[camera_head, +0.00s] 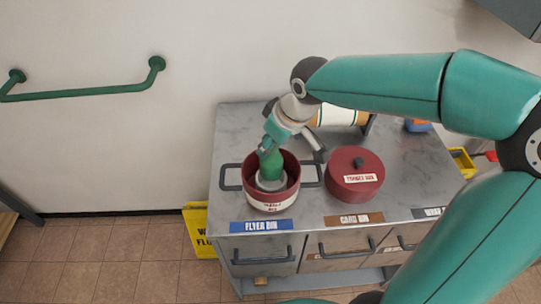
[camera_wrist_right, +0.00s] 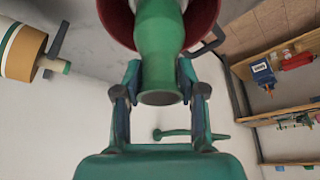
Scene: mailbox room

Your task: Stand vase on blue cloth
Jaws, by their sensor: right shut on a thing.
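The green vase (camera_head: 271,166) is inside or just above the open red pot (camera_head: 272,202) on the grey counter. Its lower end shows pale inside the pot, and I cannot tell whether it touches the bottom. My right gripper (camera_head: 268,148) is shut on the vase near its upper end. In the right wrist view the vase (camera_wrist_right: 160,50) sits between the fingers of the right gripper (camera_wrist_right: 160,88), with its rim toward the palm. I see no blue cloth in either view. My left gripper is not in view.
A lidded red pot (camera_head: 355,182) stands right of the open pot. An orange and white cylinder (camera_head: 340,117) lies behind, under my right arm. The marble counter (camera_head: 232,130) has bare room at back left. A yellow sign (camera_head: 200,232) stands on the floor at left.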

